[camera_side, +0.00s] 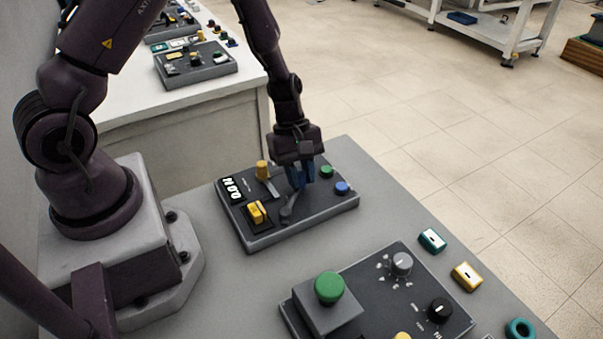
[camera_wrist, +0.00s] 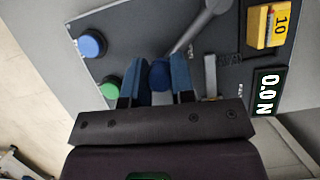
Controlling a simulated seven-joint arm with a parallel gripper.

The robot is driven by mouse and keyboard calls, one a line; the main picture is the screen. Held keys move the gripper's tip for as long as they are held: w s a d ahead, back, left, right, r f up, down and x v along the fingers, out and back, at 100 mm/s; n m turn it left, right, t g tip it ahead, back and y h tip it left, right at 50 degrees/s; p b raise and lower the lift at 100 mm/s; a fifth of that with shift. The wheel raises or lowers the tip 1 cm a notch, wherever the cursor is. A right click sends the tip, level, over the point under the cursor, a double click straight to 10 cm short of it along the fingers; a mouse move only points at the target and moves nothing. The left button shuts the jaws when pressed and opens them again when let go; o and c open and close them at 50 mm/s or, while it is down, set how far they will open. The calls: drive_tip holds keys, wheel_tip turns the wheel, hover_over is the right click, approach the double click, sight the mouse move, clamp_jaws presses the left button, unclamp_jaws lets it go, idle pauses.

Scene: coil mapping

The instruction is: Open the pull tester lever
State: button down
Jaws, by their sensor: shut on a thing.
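The pull tester (camera_side: 325,206) is a dark box on the grey bench, with a display (camera_wrist: 267,92) reading 0.0 N. Its grey lever (camera_side: 287,211) runs from a pivot up to my gripper (camera_side: 300,180). In the wrist view the lever arm (camera_wrist: 200,28) slants to a rounded dark knob (camera_wrist: 160,76) between my blue fingertips. My gripper (camera_wrist: 157,85) is shut on that knob. In the side view the fingers hide the knob.
A second panel (camera_side: 375,285) with a large green knob (camera_side: 328,287) stands in front. Small teal and yellow blocks lie at right.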

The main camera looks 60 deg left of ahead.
drive_tip(key=shift+a, duration=0.1)
drive_tip(key=c, duration=1)
unclamp_jaws()
drive_tip(key=shift+o, duration=0.2)
drive_tip(key=shift+r, duration=0.1)
drive_tip(key=v, duration=1.2)
drive_tip(key=shift+r, duration=0.4)
drive_tip(key=shift+a, duration=0.1)
